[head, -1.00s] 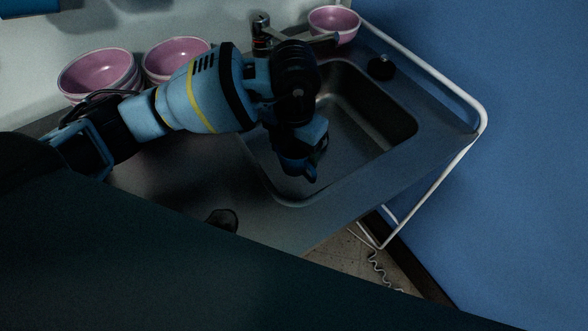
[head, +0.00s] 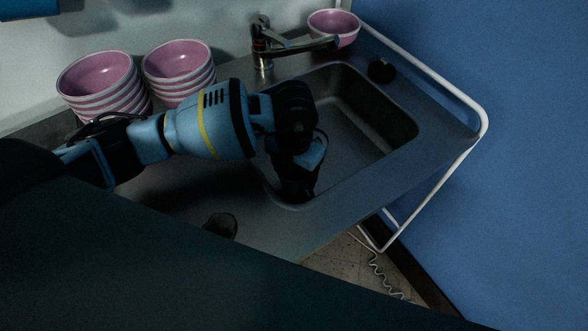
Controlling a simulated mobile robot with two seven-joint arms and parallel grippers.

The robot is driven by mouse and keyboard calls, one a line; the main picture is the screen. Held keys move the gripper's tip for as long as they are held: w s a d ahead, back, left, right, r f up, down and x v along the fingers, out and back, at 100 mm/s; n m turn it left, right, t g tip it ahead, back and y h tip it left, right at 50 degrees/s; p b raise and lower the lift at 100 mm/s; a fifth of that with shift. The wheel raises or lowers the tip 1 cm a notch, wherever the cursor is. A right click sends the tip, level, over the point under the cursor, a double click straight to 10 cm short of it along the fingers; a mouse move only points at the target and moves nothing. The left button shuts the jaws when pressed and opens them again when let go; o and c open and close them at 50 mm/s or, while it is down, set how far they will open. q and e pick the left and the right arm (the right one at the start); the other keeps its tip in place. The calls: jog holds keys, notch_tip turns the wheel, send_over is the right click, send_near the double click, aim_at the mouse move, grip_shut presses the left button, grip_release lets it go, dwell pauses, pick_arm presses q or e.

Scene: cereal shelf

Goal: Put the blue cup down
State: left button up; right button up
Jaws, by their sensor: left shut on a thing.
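My left arm reaches in from the left over the counter to the near-left part of the sink. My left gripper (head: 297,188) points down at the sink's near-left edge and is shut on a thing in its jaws. That thing is dark and mostly hidden by the wrist, so I cannot make out the blue cup's outline or whether it touches the sink. My right gripper is not in view.
The metal sink (head: 372,112) is open to the right of the gripper. A tap (head: 262,45) stands behind it. Two stacks of pink bowls (head: 100,85) (head: 180,72) stand at the back left, and another bowl (head: 335,28) at the back. A white rail (head: 425,70) borders the right side.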

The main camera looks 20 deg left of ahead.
pick_arm(q)
jog(key=shift+f, duration=0.1)
jog(key=o, duration=1.1)
notch_tip(320, 180, up, 12)
jog(key=shift+r+p, duration=0.1)
jog(key=shift+p, duration=0.25)
